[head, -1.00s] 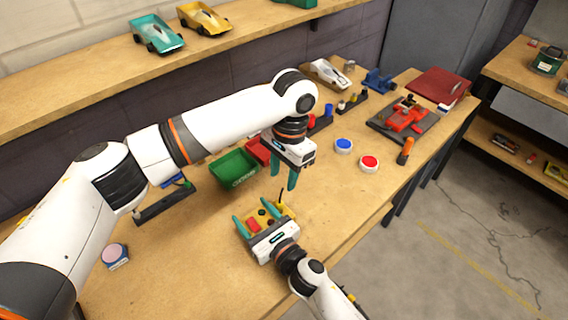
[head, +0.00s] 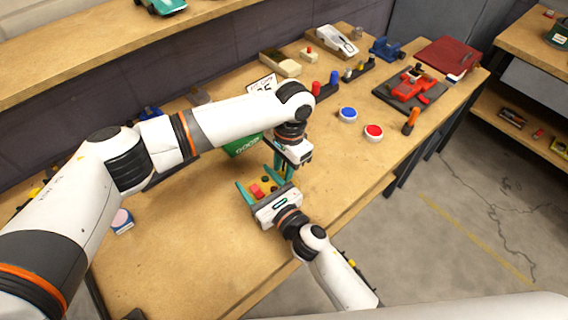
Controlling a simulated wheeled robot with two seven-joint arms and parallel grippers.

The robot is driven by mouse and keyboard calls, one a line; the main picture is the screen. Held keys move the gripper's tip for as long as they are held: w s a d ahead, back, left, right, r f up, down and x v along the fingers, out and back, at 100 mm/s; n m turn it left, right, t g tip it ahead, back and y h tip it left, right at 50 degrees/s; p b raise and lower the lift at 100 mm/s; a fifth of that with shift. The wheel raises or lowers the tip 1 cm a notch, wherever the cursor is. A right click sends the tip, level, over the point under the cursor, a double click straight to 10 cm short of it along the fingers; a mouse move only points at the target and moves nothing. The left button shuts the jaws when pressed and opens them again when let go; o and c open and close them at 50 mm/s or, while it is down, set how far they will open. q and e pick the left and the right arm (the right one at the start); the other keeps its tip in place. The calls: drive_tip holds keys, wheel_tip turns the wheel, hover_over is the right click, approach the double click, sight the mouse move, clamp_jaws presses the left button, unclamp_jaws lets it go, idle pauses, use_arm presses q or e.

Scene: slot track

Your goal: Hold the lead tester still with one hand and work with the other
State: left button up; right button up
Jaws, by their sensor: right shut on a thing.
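The lead tester (head: 257,190) is a small low unit with red, yellow and dark parts on its top, on the bench near the front edge. My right gripper (head: 268,190) comes from the front and is shut on it, a green finger on either side. My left gripper (head: 279,172) points down just above the tester's far right side, its two green fingers apart. I see nothing between them. The fingers and the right gripper's body hide much of the tester, and I cannot tell whether the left fingertips touch it.
A green bin (head: 246,147) marked GOOD stands behind, partly hidden by my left arm. A blue button (head: 347,114) and a red button (head: 373,132) are to the right, with an orange-topped upright object (head: 411,121) beyond. The bench front left is clear.

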sight(282, 171)
use_arm(q)
clamp_jaws()
drive_tip(key=shift+c, duration=1.9)
unclamp_jaws()
clamp_jaws()
drive_tip(key=shift+r, duration=0.1)
drive_tip(key=shift+r, duration=1.95)
drive_tip(key=shift+r, duration=0.1)
